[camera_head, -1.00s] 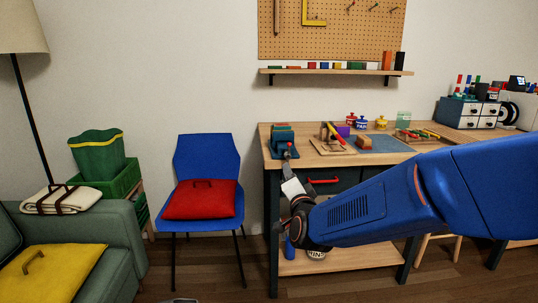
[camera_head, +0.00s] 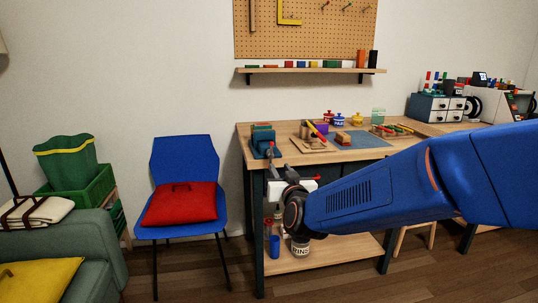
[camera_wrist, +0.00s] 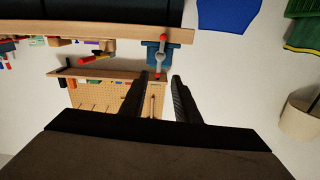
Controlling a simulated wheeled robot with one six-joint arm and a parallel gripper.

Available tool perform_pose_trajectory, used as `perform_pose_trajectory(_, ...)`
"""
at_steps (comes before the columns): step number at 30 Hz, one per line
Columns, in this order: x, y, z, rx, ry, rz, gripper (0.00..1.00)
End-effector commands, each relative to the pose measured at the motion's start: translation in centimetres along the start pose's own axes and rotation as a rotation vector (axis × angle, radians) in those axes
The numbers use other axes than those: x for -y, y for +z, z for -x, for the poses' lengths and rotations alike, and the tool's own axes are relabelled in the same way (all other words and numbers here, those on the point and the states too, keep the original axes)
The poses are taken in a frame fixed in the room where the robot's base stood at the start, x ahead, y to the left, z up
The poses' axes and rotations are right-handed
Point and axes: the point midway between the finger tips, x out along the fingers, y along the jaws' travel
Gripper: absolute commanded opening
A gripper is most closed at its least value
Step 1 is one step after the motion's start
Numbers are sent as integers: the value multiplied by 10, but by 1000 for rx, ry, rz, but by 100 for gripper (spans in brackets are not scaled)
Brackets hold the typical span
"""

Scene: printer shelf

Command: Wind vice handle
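The blue vice (camera_head: 262,138) is fixed at the left front corner of the wooden workbench (camera_head: 250,131). In the wrist view, which is upside down, the vice (camera_wrist: 151,54) shows with its grey handle bar (camera_wrist: 160,57) ending in red knobs. My gripper (camera_head: 274,167) is just in front of and below the vice in the head view. In the wrist view my gripper (camera_wrist: 158,82) is open, its two black fingers apart with nothing between them. The handle's lower knob in that view lines up with the gap. Contact cannot be told.
A blue chair (camera_head: 182,158) with a red cushion (camera_head: 180,203) stands left of the bench. Jars and bottles stand on the bench's lower shelf (camera_head: 330,253). There is open floor between chair and bench.

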Motion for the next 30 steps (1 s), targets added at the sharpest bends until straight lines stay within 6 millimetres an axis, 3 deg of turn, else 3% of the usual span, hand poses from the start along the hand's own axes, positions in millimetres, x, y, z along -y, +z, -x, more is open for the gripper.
perform_pose_trajectory(18,0,1,-109,1,0,-1,29)
perform_pose_trajectory(24,0,0,-135,0,1,-2,29)
perform_pose_trajectory(30,0,0,-147,-1,0,-2,29)
